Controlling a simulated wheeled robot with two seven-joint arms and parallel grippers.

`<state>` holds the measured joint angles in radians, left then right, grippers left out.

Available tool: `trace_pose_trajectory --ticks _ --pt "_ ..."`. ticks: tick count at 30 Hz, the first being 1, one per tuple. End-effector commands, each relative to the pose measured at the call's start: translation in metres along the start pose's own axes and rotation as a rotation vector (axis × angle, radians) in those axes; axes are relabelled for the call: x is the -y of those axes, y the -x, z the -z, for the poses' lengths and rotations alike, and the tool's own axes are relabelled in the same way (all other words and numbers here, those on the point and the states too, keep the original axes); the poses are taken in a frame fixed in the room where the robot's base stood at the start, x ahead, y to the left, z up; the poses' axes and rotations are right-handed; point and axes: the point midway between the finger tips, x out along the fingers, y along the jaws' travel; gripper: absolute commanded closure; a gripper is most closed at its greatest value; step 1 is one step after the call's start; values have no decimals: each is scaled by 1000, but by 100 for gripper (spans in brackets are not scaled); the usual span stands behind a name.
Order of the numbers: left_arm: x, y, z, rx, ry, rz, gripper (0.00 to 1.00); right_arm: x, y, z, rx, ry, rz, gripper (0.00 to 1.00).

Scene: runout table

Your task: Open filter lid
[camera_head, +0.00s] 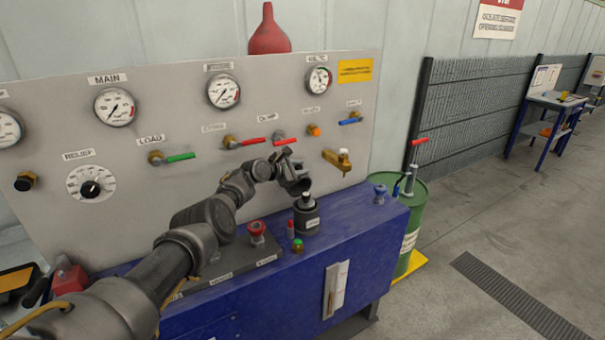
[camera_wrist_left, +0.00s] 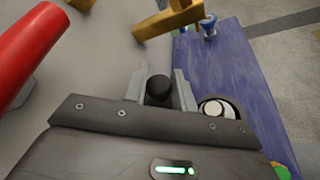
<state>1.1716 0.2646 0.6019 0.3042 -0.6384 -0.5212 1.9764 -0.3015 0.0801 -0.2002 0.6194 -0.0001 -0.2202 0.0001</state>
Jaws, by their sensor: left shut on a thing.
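The dark filter housing (camera_head: 307,222) stands on the blue bench top, with a pale part showing at its top. In the left wrist view, a round opening with a white ring (camera_wrist_left: 222,107) shows just right of my gripper. My left gripper (camera_head: 302,187) is above and slightly left of the housing. Its fingers are shut on a round black knob, which I take to be the filter lid's knob (camera_wrist_left: 158,90). The rest of the lid is mostly hidden by the gripper. The right gripper is not in view.
The grey panel (camera_head: 240,180) with gauges and valve handles rises behind. A brass tap (camera_head: 338,160) sticks out right of my gripper. A red knob (camera_head: 257,229) and a green button (camera_head: 298,244) are near the housing. A green drum (camera_head: 412,215) stands at the right.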

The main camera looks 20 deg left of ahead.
Motion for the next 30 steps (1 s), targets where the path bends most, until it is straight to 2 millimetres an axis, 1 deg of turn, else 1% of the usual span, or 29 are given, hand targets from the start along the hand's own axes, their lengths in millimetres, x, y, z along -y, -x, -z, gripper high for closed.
trace_pose_trajectory --ticks 1,9,22,23,27,30 --pt "-1 1 4 -3 0 -2 100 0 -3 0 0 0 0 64" --pt "-6 6 13 -9 2 -2 100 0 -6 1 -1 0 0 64" --pt "-7 11 18 -16 4 -3 100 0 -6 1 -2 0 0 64" --pt "-7 11 19 -16 4 -3 73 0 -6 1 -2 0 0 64" --pt "-6 10 20 -18 6 0 55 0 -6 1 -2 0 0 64" --pt "-4 10 20 -19 7 3 54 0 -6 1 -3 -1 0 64"
